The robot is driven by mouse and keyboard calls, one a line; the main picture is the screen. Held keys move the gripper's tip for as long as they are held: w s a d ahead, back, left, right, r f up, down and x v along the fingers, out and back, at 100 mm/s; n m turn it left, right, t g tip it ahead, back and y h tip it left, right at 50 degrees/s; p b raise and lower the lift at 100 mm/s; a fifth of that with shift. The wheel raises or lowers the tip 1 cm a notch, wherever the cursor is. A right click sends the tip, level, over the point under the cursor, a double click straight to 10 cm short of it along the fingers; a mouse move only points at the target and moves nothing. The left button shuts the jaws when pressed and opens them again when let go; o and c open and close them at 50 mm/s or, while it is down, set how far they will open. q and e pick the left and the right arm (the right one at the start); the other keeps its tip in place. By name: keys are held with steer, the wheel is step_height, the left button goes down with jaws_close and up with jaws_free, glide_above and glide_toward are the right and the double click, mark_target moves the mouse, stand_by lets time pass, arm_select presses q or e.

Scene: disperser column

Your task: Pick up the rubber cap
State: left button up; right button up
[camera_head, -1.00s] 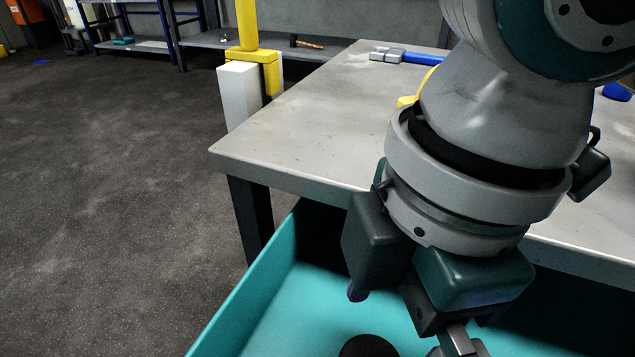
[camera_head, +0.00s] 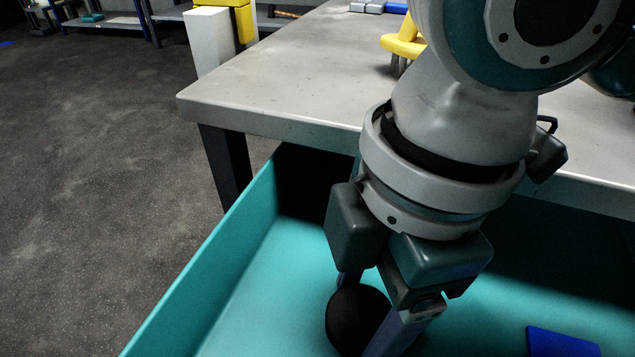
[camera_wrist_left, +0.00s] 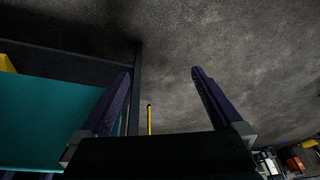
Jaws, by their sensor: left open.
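The rubber cap, a round black piece (camera_head: 352,322), lies in the teal bin (camera_head: 200,270) at the bottom of the head view. My right gripper (camera_head: 372,312) points down into the bin at the cap. One finger shows behind the cap and the other in front of its right side. I cannot tell whether they touch it. My left gripper (camera_wrist_left: 161,78) shows only in the left wrist view. Its two fingers are wide apart with nothing between them, over the dark floor.
A grey table (camera_head: 290,70) stands behind the bin, with a yellow object (camera_head: 404,44) and a blue-handled tool (camera_head: 368,7) on it. A blue flat item (camera_head: 560,342) lies in the bin at right. The bin's edge also shows at left in the left wrist view (camera_wrist_left: 45,115).

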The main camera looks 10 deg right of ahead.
steer(key=c, duration=0.7)
